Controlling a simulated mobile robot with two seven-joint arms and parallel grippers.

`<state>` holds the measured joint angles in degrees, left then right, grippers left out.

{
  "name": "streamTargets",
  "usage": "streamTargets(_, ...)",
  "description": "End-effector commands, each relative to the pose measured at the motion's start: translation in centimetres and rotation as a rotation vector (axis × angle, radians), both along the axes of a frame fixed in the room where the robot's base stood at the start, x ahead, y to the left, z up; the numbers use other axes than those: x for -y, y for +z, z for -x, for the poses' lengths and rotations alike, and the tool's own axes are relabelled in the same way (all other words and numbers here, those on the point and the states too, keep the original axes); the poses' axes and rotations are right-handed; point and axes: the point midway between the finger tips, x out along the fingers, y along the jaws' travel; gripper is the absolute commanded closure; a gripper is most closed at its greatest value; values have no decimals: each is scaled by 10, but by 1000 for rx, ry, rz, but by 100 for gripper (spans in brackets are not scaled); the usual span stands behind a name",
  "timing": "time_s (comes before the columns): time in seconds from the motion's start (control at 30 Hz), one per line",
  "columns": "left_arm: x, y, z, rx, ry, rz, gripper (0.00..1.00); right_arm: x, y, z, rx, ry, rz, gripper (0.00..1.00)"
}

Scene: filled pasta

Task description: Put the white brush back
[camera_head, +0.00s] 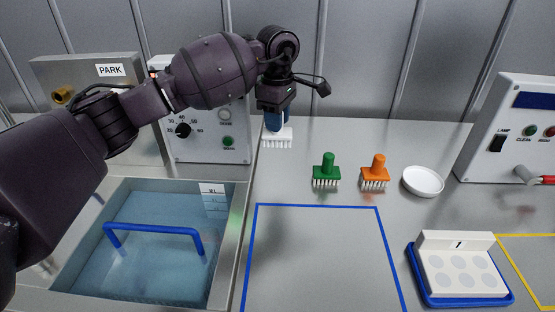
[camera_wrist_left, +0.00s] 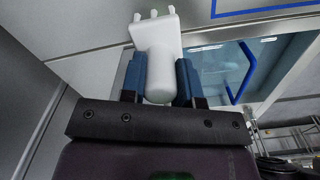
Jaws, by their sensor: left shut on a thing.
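The white brush (camera_head: 277,139) is held by my left gripper (camera_head: 276,122), bristles down, at the back of the counter. In the left wrist view the brush (camera_wrist_left: 158,48) has its handle between the two blue fingers (camera_wrist_left: 160,80). In the head view the fingers hide its handle. I cannot tell whether its bristles touch the counter. A green brush (camera_head: 326,170) and an orange brush (camera_head: 375,172) stand upright, bristles down, to the right of the white brush. My right gripper is not in view.
A white round dish (camera_head: 423,181) lies right of the orange brush. A water basin (camera_head: 150,240) with a blue bar handle is at left. A control box (camera_head: 212,140) stands behind it. A blue-outlined area (camera_head: 320,260) is clear. A white block with wells (camera_head: 460,270) sits in a blue tray.

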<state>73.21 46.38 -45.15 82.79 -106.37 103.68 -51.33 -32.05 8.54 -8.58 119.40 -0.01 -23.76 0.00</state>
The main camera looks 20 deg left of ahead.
Motion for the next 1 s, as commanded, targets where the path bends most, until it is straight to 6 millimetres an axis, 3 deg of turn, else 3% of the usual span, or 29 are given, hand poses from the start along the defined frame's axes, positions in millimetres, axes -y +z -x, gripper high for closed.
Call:
streamTargets(0.1, 1, -29, 0, -5, 0, 1, 93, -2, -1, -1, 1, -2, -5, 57)
streamTargets(0.3, 1, -62, 0, -2, -2, 2, 93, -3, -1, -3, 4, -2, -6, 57)
streamTargets(0.57, 0, -76, 0, -1, -1, 1, 93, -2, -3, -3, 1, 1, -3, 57)
streamTargets(0.83, 1, -111, 0, -2, 0, 1, 93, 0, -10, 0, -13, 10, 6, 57)
streamTargets(1.0, 0, -114, 0, 1, -1, 1, 93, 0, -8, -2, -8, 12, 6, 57)
